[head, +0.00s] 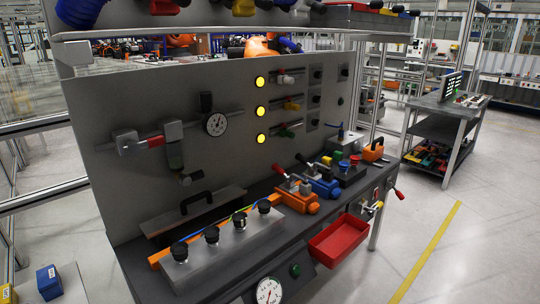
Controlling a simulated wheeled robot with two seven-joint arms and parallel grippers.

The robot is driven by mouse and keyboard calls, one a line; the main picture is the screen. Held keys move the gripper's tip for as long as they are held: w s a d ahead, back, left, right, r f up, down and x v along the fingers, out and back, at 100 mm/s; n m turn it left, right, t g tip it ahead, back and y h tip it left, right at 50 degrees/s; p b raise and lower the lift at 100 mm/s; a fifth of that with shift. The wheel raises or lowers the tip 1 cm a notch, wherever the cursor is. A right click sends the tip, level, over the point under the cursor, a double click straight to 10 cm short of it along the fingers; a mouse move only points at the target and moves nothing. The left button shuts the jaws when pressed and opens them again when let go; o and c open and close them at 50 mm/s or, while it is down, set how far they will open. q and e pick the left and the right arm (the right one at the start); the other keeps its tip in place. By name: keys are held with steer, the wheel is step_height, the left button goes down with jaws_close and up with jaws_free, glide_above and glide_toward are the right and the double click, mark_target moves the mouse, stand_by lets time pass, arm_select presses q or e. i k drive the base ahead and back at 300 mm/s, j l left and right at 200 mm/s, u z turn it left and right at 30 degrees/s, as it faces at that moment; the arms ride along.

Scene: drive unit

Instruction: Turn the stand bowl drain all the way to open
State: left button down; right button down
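A grey back panel (130,90) on the workbench carries a pipe line at its left. On it is a grey block (173,132) with a dark green, bowl-like body (175,156) hanging below. A small valve with a dark end (187,179) sits under that body and looks like the bowl drain. It is too small to tell how far it is turned. A lever with a red grip (156,142) is to the left of the block, and a round gauge (216,124) is to the right. Neither of my grippers is in view.
The bench top holds a metal block with several black knobs (211,234), orange (296,195) and blue (323,187) lever valves, and a dark plate with a handle (195,208). A red bin (340,239) hangs at the front. Floor (480,230) at right is clear.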

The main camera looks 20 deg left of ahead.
mark_target(184, 180)
steer(key=j+u, duration=0.1)
steer(key=u, duration=0.3)
steer(key=j+u, duration=0.1)
steer(key=u, duration=0.7)
steer(key=i+j, duration=0.05)
